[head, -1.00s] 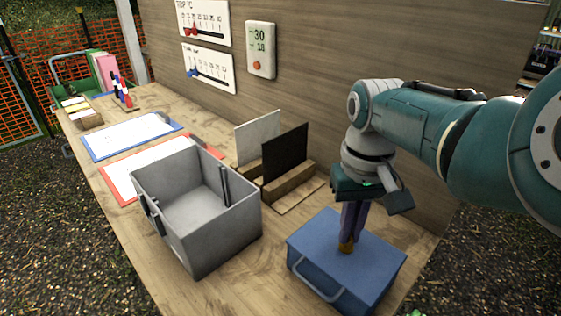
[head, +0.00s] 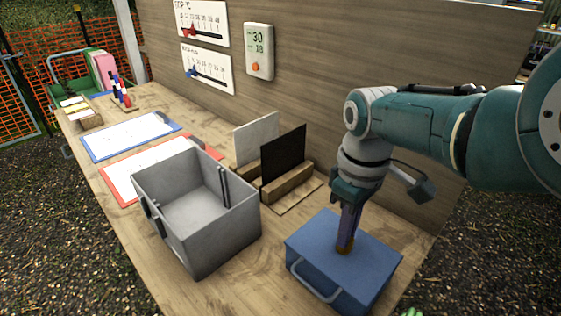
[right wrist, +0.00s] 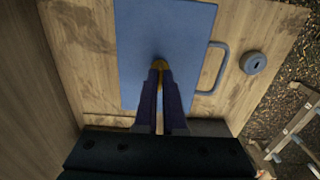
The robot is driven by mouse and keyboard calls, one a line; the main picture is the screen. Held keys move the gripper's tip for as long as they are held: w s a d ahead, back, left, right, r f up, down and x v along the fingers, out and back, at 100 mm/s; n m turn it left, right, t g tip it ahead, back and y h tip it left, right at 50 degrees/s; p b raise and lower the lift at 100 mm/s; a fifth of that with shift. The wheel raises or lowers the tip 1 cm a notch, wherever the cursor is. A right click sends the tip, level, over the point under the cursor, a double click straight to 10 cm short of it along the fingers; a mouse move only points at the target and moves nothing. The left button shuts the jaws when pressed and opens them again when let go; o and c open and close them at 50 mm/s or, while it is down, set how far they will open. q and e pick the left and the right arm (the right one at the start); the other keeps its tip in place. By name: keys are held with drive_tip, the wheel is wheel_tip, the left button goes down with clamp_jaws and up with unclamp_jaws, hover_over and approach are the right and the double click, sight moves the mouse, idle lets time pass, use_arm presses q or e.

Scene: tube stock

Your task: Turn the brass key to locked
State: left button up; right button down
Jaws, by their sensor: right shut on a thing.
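The brass key (head: 345,247) stands in the top of a blue box (head: 315,235). Only a small part of the key shows below my fingers. My right gripper (head: 346,240) points straight down over the box and is shut on the key. In the right wrist view the brass key (right wrist: 160,64) shows between the two purple fingertips (right wrist: 160,72), with the blue box (right wrist: 135,35) beneath. The box has a handle (head: 313,282) on its front side. My left gripper is not in view.
An open grey bin (head: 235,220) stands left of the box. Black and white panels (head: 284,155) stand in wooden holders behind it. Clipboards (head: 130,135) lie further left. A wooden back wall (head: 370,60) runs close behind. A small round grey object (right wrist: 253,62) lies beside the box handle.

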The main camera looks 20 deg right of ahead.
idle(0.5)
drive_tip(key=c, duration=1)
unclamp_jaws()
wheel_tip(320, 180, up, 9)
drive_tip(key=p, duration=0.6)
drive_tip(key=shift+r, duration=0.45)
